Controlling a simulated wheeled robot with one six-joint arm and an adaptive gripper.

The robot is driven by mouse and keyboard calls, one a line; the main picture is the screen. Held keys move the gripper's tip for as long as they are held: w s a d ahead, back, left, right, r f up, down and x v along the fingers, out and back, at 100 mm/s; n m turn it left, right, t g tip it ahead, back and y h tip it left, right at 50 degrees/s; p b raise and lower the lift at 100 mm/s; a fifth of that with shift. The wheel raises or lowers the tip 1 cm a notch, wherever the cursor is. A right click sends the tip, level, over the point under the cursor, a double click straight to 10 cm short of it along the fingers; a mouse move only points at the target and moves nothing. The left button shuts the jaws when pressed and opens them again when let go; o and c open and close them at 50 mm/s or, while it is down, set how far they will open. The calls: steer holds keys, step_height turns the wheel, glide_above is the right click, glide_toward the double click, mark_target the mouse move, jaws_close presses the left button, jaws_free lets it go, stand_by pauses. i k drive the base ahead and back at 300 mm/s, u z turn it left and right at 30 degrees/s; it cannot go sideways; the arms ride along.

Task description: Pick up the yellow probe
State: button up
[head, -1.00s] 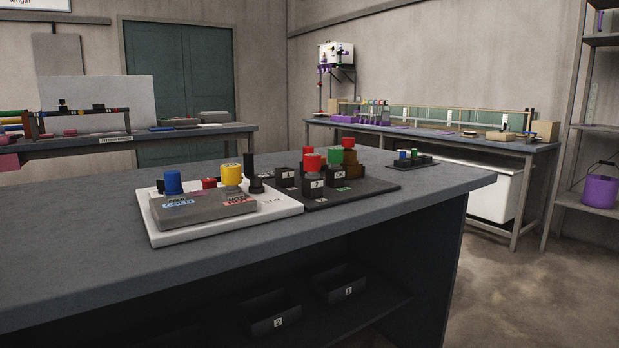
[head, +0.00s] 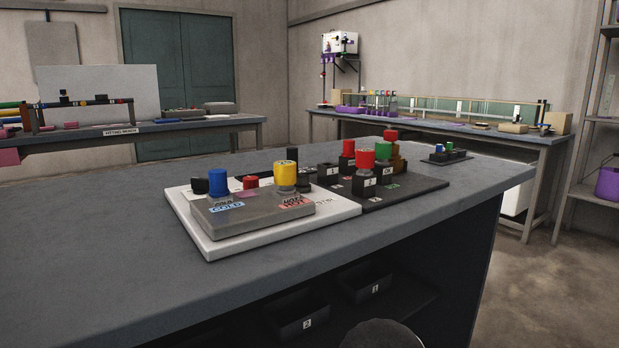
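A yellow-capped piece (head: 285,175), the only clearly yellow item on the near bench and likely the yellow probe, stands upright on a grey block (head: 250,219). It is at the right end of the block, above a label that seems to read HOT. A blue-capped piece (head: 217,182) stands at the left end by the COLD label. A low red piece (head: 251,182) is between them. The block rests on a white board (head: 339,213). My gripper is not in view; a dark rounded shape at the bottom edge may be part of my arm.
Right of the white board, a black board (head: 427,184) holds red- and green-capped pieces, including a near red one (head: 365,158). The bench top (head: 100,235) is bare at left and front. Numbered bins (head: 300,316) sit on the shelf below. A fitting bench stands behind left.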

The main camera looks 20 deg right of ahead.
mark_target(284, 172)
steer(key=u, duration=3)
steer(key=k, duration=1.1)
steer(key=z, duration=0.85)
